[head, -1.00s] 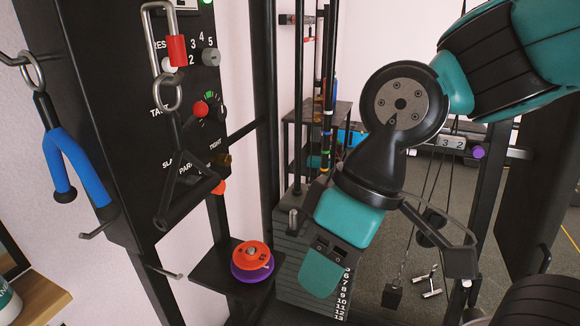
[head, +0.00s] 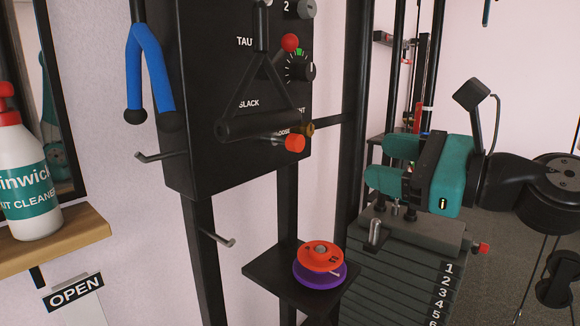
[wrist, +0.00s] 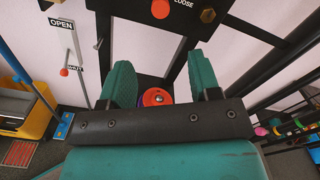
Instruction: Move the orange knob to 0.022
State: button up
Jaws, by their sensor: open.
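The orange knob (head: 294,143) sticks out of the lower edge of the black panel (head: 190,100), near the word LOOSE. It also shows at the top of the wrist view (wrist: 160,8), above the space between my fingers. My gripper (head: 375,162) is open and empty, to the right of the knob and apart from it, with its teal fingers pointing left. In the wrist view my open fingers (wrist: 161,75) have the panel's lower part beyond them. The knob's shaft is partly hidden, and I cannot read a value for its position.
A black triangular handle (head: 262,100) hangs before the panel, close to the knob. Below, orange and purple plates (head: 320,272) lie on a black shelf (head: 275,268). A dark upright (head: 355,120) stands between gripper and panel. A weight stack (head: 405,270) is under my gripper.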

aim_at(300, 144)
jog(key=p+x, duration=0.2)
jog(key=x, duration=1.5)
jog(key=shift+w+a+r, duration=0.1)
jog(key=shift+r, duration=0.05)
